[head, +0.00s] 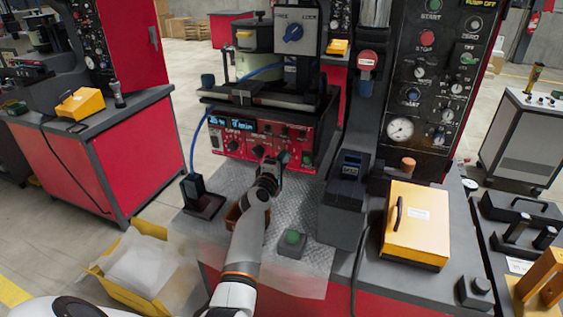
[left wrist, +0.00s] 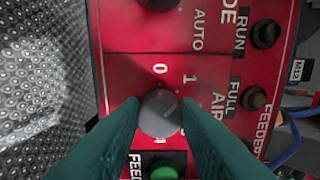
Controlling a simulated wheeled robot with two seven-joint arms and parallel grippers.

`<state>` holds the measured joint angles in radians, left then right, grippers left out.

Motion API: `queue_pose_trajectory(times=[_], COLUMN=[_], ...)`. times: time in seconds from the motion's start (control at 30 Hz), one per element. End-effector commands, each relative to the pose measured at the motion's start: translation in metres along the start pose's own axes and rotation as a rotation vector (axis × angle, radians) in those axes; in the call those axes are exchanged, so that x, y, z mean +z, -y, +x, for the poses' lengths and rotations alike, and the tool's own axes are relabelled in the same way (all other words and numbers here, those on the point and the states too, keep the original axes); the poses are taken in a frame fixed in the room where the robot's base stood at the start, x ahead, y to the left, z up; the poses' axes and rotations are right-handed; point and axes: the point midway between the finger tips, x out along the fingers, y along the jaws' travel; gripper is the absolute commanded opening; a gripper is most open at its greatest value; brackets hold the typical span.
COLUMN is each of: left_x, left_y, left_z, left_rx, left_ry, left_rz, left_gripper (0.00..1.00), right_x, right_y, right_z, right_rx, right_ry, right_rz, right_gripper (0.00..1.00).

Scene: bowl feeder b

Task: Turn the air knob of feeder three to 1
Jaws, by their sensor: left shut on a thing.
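The red control panel of a feeder (head: 262,138) stands at the middle of the head view. My left gripper (head: 272,162) reaches its lower right part. In the left wrist view the two teal fingers of my left gripper (left wrist: 160,118) are shut on a round grey air knob (left wrist: 159,113), one on each side. The marks "0" and "1" show beyond the knob, with the word "AIR" to the right. Part of a "4" shows below it. A faint line on the knob seems to point to the upper right.
A green button (left wrist: 164,173) sits close below the knob, and dark knobs sit nearby on the panel. A yellow case (head: 415,225) is at the right.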

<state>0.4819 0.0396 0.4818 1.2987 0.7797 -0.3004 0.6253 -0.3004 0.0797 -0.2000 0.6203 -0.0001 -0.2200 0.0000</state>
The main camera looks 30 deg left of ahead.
Motion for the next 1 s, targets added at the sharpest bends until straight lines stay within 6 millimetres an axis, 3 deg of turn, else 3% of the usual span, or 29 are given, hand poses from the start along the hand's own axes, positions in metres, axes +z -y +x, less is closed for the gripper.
queue_pose_trajectory(times=[0.3, 0.33, 0.43, 0.77, 1.0], left_x=[0.000, 0.000, 0.000, 0.000, 0.000], left_y=[0.000, 0.000, 0.000, 0.000, 0.000], left_z=[0.000, 0.000, 0.000, -0.002, -0.033], left_rx=[0.000, 0.000, 0.000, 0.000, 0.002], left_ry=[0.000, 0.000, 0.000, 0.000, 0.001], left_rz=[-0.001, -0.001, 0.000, 0.000, 0.000], left_gripper=[0.06, 0.34, 0.50, 0.51, 0.51], right_x=[0.000, 0.000, 0.000, 0.000, 0.001], right_y=[0.000, 0.000, 0.000, 0.000, 0.000], right_z=[0.000, 0.000, 0.000, 0.000, -0.005], right_rx=[0.000, 0.000, 0.000, 0.000, 0.000], right_ry=[0.000, 0.000, 0.000, 0.000, 0.000], right_rz=[0.000, 0.000, 0.000, 0.000, 0.000], right_gripper=[0.36, 0.36, 0.36, 0.36, 0.36])
